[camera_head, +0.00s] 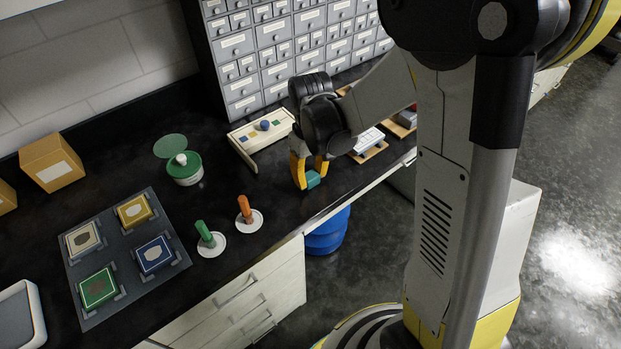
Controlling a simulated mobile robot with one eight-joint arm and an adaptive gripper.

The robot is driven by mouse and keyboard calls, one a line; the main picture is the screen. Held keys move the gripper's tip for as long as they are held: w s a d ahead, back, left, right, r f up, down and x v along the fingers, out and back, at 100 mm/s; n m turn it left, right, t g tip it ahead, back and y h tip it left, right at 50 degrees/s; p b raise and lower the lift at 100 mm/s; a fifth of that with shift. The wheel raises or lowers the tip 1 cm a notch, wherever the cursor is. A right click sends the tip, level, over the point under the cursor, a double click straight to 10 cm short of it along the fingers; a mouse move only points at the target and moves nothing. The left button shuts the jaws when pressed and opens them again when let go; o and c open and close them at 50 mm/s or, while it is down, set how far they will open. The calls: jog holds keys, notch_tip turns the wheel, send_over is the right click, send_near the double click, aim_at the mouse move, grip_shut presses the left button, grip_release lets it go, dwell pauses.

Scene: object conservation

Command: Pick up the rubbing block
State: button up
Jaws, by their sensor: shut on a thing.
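My gripper (310,173) has yellow fingers and points down over the black counter, near its front edge. It is shut on a small teal block (313,180), which looks like the rubbing block. The fingers hide part of the block. I cannot tell whether its underside touches the counter or is slightly above it.
An orange-handled tool (244,208) and a green-handled tool (204,232) stand on white discs to the left. A cream rack (262,137) is behind. A dark tray (122,213) holds several coloured tiles. A green-lidded pot (185,170) stands nearby. Grey drawers (243,88) line the back.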

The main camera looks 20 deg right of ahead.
aim_at(312, 175)
notch_tip(312, 175, up, 5)
jog(key=shift+d+f+p, duration=0.1)
jog(key=shift+d+p, duration=0.05)
jog(key=shift+p, duration=1.05)
jog(key=w+d+r+p, duration=0.1)
jog(key=d+r+p, duration=0.2)
jog(key=d+r, duration=0.3)
jog(key=d, duration=0.5)
jog(key=shift+w+d, duration=0.15)
jog(key=shift+w, duration=0.1)
jog(key=shift+r, duration=0.1)
jog(key=o, duration=0.3)
jog(key=c, duration=0.4)
jog(key=shift+o, duration=0.2)
